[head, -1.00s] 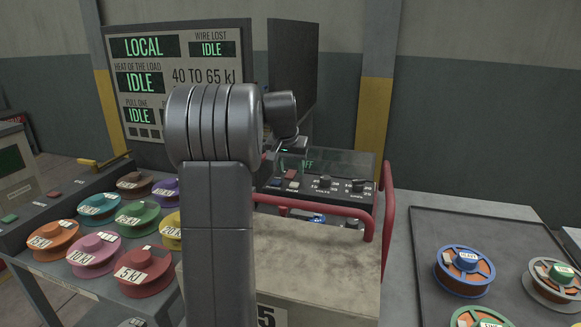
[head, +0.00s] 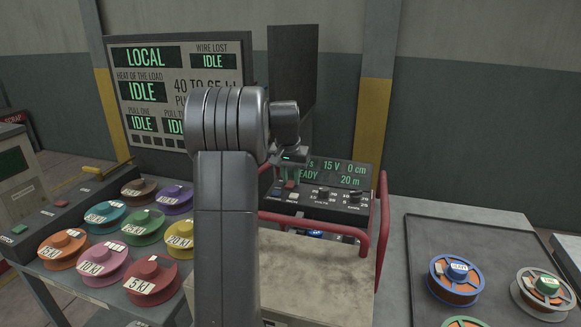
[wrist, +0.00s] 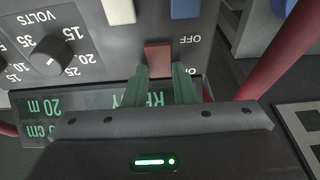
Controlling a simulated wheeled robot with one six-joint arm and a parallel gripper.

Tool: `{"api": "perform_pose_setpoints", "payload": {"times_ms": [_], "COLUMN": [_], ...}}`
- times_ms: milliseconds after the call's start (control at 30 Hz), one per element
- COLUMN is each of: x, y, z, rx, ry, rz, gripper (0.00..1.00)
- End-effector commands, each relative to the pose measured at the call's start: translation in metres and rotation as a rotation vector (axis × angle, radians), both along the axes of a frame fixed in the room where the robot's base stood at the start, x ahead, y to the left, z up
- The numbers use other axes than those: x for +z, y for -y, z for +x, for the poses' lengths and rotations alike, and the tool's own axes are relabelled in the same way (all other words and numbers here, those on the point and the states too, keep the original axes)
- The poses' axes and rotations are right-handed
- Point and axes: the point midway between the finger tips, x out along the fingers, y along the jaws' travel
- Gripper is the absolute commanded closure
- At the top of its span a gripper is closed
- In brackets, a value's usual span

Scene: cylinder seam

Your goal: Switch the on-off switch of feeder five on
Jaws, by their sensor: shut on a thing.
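The feeder (head: 340,203) is a dark control box with red guard rails, on a bench. Its display (head: 345,172) is lit green and reads 15 V, 0 cm, READY and 20 m. The display also shows upside down in the wrist view (wrist: 60,106). The red on-off switch (wrist: 158,57) sits on the panel near an OFF mark. My gripper (wrist: 163,78) has its green-tinted fingers shut on this switch. In the head view my gripper (head: 290,178) reaches down to the panel's left part, and its fingers partly hide the switch.
Knobs (wrist: 47,58) stand beside the switch, with white (wrist: 118,10) and blue (wrist: 186,8) switches close by. A red rail (head: 381,230) borders the panel. A tray (head: 420,290) with spools lies right. A large status board (head: 175,85) stands behind.

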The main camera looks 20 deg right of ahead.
Motion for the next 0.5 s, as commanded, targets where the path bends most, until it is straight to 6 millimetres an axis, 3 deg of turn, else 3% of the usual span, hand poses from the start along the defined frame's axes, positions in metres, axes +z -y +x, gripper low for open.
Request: {"api": "perform_pose_setpoints", "payload": {"times_ms": [33, 500], "x": [0.0064, 0.0012], "y": [0.0009, 0.0025], "z": [0.0011, 0.0028], "rx": [0.000, 0.000], "ry": [-0.013, -0.081], "rz": [0.009, 0.062], "gripper": [0.99, 0.99]}}
